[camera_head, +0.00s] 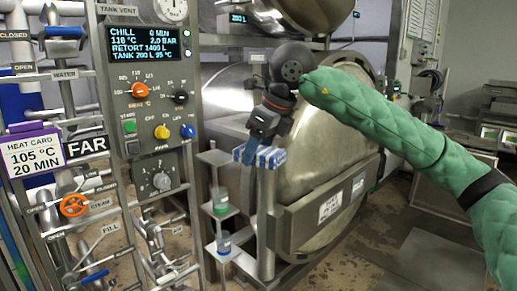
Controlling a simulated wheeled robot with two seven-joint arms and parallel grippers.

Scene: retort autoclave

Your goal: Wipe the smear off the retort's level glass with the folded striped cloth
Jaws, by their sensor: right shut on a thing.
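My right gripper (247,151) comes in from the right on its green-sleeved arm, pointing down and left. It is shut on the folded striped cloth (271,158), which is blue and white and shows just right of the fingertips. The cloth is at the top of a grey upright post (266,225) in front of the retort's round steel door (320,160). I cannot tell whether it touches the post. I cannot make out the level glass or its smear for certain. My left gripper is out of view.
A control panel (150,115) with a lit display and knobs stands left of the gripper. Small clear vessels (221,200) sit on a narrow stand below it. Pipes and valves with an orange handwheel (74,205) fill the left. Floor shows at the lower right.

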